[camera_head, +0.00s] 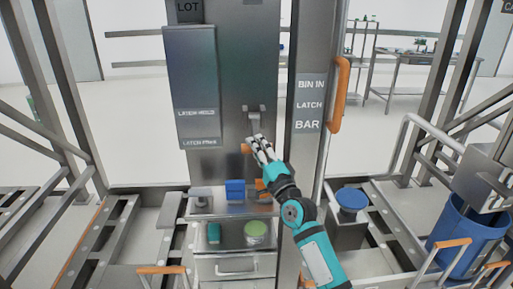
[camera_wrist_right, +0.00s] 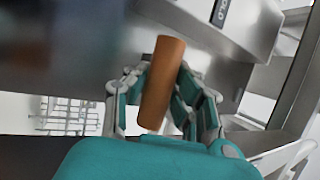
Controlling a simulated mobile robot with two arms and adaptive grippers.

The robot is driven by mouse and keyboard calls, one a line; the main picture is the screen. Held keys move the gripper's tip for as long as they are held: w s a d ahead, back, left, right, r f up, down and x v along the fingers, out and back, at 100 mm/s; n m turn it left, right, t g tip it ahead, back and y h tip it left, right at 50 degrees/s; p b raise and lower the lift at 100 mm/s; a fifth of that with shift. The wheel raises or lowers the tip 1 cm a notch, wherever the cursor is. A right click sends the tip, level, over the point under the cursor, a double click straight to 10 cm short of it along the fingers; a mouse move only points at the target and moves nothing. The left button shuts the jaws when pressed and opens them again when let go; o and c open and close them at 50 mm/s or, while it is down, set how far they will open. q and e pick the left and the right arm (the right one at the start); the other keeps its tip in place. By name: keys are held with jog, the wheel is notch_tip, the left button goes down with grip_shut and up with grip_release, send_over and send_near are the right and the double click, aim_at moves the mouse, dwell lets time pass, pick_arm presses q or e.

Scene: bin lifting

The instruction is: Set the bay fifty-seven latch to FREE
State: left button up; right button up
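A grey latch lever (camera_head: 254,112) is mounted on the front of the metal column. An orange grip (camera_head: 246,148) shows at its lower end, beside my right gripper (camera_head: 262,147). In the right wrist view the orange grip (camera_wrist_right: 162,82) stands slightly tilted between the fingers of my right gripper (camera_wrist_right: 163,85), which close in on both its sides. A grey panel (camera_head: 193,75) left of the lever carries one label that seems to read LATCH HELD (camera_head: 197,113) and, below it, LATCH FREE (camera_head: 200,142). The bay number is not readable. My left gripper is out of view.
A post right of the lever has a BIN IN LATCH BAR sign (camera_head: 309,103) and an orange handle (camera_head: 340,95). Below is a drawer cart (camera_head: 236,268) with small blue and green items. A blue bin (camera_head: 461,235) stands at the right, among metal rails.

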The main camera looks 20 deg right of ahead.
jog(key=o, duration=0.5)
jog(key=shift+s+f, duration=0.1)
jog(key=shift+f, duration=0.2)
jog(key=shift+o, duration=0.2)
jog(key=v, duration=1.2)
